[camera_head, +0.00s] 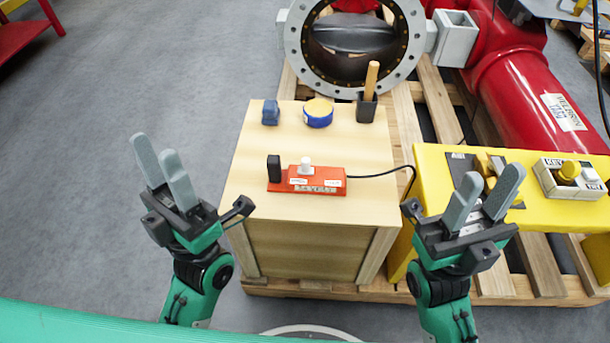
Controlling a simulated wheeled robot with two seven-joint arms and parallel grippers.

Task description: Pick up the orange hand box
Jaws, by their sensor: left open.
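The orange hand box (322,186) lies flat on top of a light wooden crate (262,196). It has a white knob on top, pale labels, and a black cable running off its right end. A small black upright block (274,168) stands at its left end. My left gripper (161,163) is open and empty, left of the crate and apart from the box. My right gripper (487,192) has its fingers apart and is empty, in front of the yellow stand and right of the box.
A blue item (270,112), a blue-and-yellow round tin (318,112) and a black holder with a wooden handle (367,106) stand at the crate's back. A yellow stand (432,168) carries a control box (570,178). A large flanged valve (296,50) and red pipe (515,95) are behind.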

